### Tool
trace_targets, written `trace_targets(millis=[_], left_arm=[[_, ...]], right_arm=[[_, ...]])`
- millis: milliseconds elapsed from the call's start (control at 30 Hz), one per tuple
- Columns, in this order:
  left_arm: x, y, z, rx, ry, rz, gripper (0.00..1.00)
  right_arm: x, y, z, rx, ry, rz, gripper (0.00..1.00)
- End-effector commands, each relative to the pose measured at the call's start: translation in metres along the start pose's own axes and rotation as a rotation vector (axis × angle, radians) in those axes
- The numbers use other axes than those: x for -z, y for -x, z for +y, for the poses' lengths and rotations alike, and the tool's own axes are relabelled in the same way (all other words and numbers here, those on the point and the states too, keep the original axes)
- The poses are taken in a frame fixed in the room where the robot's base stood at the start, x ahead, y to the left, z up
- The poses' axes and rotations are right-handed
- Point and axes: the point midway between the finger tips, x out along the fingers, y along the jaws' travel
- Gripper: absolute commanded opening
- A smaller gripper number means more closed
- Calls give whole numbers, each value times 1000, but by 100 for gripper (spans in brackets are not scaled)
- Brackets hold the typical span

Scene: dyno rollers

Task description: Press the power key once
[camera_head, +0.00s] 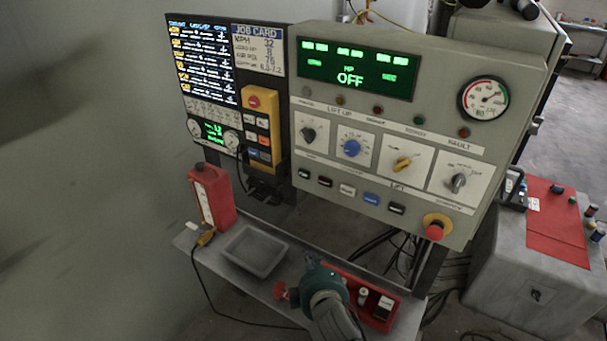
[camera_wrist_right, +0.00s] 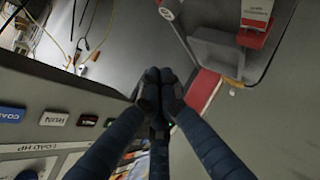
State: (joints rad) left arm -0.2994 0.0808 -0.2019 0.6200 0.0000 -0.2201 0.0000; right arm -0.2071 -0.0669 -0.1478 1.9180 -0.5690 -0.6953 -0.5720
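The grey control panel (camera_head: 470,135) faces me, its green display (camera_head: 357,72) reading OFF. A row of push keys runs along its lower part: a dark key (camera_head: 304,174) at the left end, another dark one, a white one (camera_head: 347,190), a blue one (camera_head: 371,198) and a dark one at the right. I cannot read which is the power key. My right gripper (camera_head: 314,264) is below the panel, apart from the keys. In the right wrist view its dark blue fingers (camera_wrist_right: 160,82) meet at the tips with nothing between them. My left gripper is out of view.
A red emergency button (camera_head: 435,231) sits at the panel's lower right. A yellow pendant (camera_head: 262,125) hangs left of the panel. The shelf below holds a red box (camera_head: 212,196), a grey tray (camera_head: 242,257) and a red tray (camera_head: 360,286). Cables hang under the panel.

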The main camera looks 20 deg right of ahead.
Motion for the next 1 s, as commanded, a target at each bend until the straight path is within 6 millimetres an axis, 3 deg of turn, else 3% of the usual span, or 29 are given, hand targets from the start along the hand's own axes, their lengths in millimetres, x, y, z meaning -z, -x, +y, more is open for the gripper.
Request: trace_targets(millis=[33,100,200,400,1000], left_arm=[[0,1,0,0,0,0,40],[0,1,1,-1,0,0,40],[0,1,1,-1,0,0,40],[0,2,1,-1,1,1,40],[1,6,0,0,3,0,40]], right_arm=[[25,-6,23,-70,79,44,0],[55,-10,49,-164,199,94,0],[92,-10,78,-275,343,147,0],[132,-6,104,-394,501,194,0],[132,-14,115,-408,523,199,0]])
